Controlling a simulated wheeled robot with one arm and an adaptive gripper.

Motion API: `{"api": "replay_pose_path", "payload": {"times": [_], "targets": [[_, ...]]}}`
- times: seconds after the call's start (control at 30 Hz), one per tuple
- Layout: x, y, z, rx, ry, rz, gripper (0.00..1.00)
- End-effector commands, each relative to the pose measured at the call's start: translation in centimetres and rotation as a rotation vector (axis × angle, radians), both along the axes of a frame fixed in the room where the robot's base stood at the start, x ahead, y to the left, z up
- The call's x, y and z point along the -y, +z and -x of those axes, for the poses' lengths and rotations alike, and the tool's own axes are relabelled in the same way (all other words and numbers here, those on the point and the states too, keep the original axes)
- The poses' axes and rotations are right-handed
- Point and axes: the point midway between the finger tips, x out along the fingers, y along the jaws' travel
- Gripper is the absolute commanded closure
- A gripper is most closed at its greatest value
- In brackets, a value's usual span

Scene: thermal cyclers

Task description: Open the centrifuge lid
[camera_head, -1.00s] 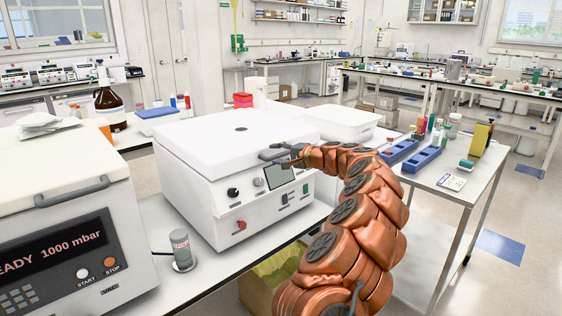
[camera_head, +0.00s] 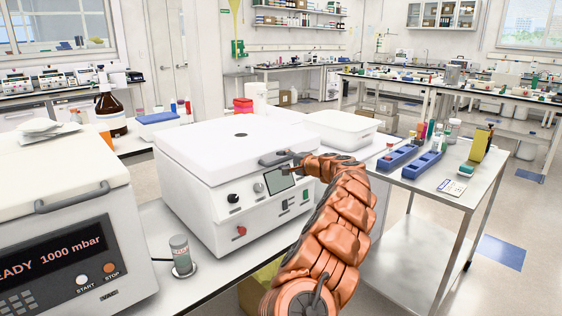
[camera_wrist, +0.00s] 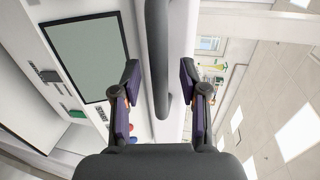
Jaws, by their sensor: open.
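The white centrifuge (camera_head: 205,190) stands on the bench with its flat lid (camera_head: 215,140) down. A dark grey handle (camera_head: 270,158) sits at the lid's front edge, above the screen (camera_head: 279,179). My gripper (camera_head: 290,165) is at the right end of this handle, partly hidden by my arm. In the wrist view, the handle (camera_wrist: 157,45) runs as a dark vertical bar between the two spread fingers of my gripper (camera_wrist: 160,82). A gap shows on each side of the bar. The screen (camera_wrist: 88,55) is left of the handle.
A vacuum device (camera_head: 60,220) with its own grey handle stands at the left. A small grey canister (camera_head: 180,255) is in front of the centrifuge. A white tub (camera_head: 342,129) and blue racks (camera_head: 398,157) are to the right. Floor is clear at the far right.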

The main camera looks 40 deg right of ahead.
Motion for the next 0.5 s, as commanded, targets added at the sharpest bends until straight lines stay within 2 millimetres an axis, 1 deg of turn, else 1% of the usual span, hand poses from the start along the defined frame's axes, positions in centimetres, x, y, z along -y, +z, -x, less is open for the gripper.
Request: {"api": "replay_pose_path", "payload": {"times": [0.2,0.5], "targets": [[0.0,-0.5,-1.2,-0.003,0.001,-0.001,0.57],[0.0,-0.4,-1.5,0.000,0.002,-0.001,0.57]]}}
